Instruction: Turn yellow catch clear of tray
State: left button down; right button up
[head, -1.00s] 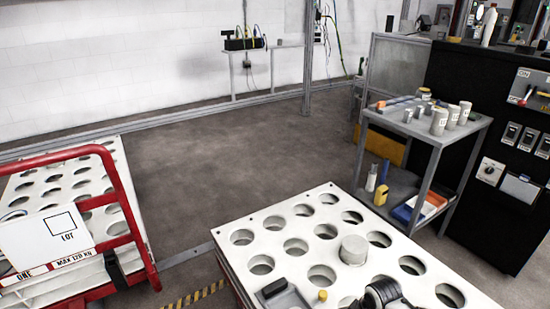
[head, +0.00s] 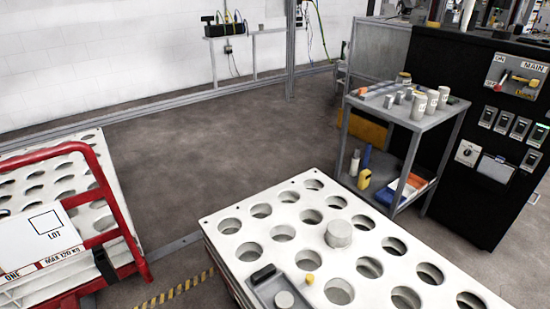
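A small yellow knob, which looks like the yellow catch (head: 309,279), stands on the white perforated tabletop, beside the right side of a grey tray (head: 258,291). Which way the catch is turned is too small to tell. The tray has a dark block (head: 263,274) at its far end and a light round piece (head: 284,299) in it. The picture's lower edge cuts off the tray's near part. Neither of my grippers is in view.
A grey cylinder (head: 338,233) stands on the white perforated tabletop (head: 232,247). A red-railed cart (head: 110,200) is at left. A grey shelf cart (head: 408,119) with cups and a black control cabinet (head: 455,75) are at right. Open floor (head: 200,150) lies behind.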

aim_at(309, 280)
jog(key=k, duration=0.5)
jog(key=u, duration=0.9)
jog(key=i, duration=0.75)
jog(key=z, duration=1.15)
